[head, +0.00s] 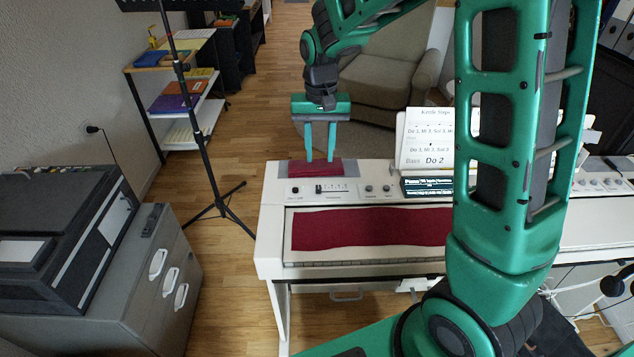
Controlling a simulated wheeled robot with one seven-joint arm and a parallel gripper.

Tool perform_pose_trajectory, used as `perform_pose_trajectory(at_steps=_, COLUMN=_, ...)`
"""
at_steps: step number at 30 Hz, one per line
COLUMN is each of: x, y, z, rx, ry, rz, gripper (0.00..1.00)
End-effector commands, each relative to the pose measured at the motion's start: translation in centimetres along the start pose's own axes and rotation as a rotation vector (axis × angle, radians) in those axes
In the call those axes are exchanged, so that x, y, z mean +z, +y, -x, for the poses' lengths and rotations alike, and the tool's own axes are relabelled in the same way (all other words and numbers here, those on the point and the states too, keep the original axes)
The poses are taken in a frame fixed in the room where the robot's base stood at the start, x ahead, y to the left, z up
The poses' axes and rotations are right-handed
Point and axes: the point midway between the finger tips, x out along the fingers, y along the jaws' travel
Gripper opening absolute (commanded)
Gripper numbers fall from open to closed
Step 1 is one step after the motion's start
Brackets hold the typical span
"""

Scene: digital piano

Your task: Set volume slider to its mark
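The digital piano (272,215) is white and stands in the middle of the head view. Its volume slider (319,189) is a small dark knob in a slot on the left of the top panel, with a light scale beside it. The slider's mark is too small to make out. My gripper (319,160) points down, its two green fingers apart with nothing between them. In the picture its fingertips are just above and behind the slider, over a dark red patch on the panel; their height is hard to tell.
A small display (427,186) and a sheet music page (425,145) stand to the right. Red cloth (365,228) covers the keys. A tripod stand (205,150) is left of the piano. My arm hides the piano's right-middle part.

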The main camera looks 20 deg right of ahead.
Motion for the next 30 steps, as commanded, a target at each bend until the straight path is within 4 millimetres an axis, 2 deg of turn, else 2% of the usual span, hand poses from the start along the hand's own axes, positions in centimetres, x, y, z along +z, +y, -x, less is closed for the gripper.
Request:
perform_pose_trajectory(at_steps=5, x=0.0, y=-0.4, z=-1.6, rx=0.001, ry=-0.003, rz=0.004, gripper=0.31)
perform_pose_trajectory(at_steps=18, x=0.1, y=-0.2, z=-8.9, rx=0.003, ry=-0.005, rz=0.004, gripper=0.31)
perform_pose_trajectory(at_steps=24, x=0.0, y=-0.2, z=-10.5, rx=0.002, ry=-0.002, rz=0.004, gripper=0.31)
perform_pose_trajectory(at_steps=30, x=0.0, y=-0.3, z=-10.8, rx=0.001, ry=-0.001, rz=0.004, gripper=0.31)
